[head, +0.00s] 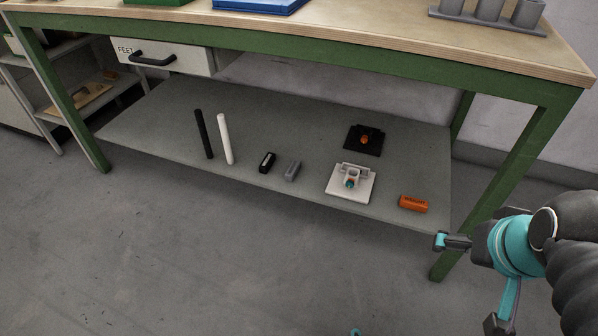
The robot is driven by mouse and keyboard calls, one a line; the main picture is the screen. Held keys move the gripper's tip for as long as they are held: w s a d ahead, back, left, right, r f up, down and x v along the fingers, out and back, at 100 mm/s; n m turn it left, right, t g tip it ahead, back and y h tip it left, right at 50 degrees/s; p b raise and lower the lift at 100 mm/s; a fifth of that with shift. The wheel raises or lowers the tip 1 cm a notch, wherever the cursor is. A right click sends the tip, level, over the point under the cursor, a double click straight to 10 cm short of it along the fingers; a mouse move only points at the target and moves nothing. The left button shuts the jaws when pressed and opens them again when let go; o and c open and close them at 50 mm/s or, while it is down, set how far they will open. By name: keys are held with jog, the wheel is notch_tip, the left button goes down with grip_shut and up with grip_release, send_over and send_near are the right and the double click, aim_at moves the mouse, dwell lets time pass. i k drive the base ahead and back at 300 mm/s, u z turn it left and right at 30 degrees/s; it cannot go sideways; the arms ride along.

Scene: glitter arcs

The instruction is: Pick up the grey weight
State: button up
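A small grey block (292,171), which looks like the grey weight, lies on the grey lower shelf (330,125) of the workbench. It sits just right of a similar black block (267,163), with a narrow gap between them. My gripper (468,283) is at the lower right, in front of the shelf's right end and well apart from the grey block. Its two fingers are spread, one pointing left and one pointing down, with nothing seen between them.
A black rod (203,134) and a white rod (225,139) stand left of the blocks. A white fixture (350,183), a black fixture (364,140) and an orange block (413,203) are to the right. The bench top (330,22) and green legs (490,195) frame the shelf. Open floor lies in front.

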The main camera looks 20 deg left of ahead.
aim_at(294, 167)
jog(key=u, duration=1.7)
jog(key=k, duration=0.45)
jog(key=z, duration=0.55)
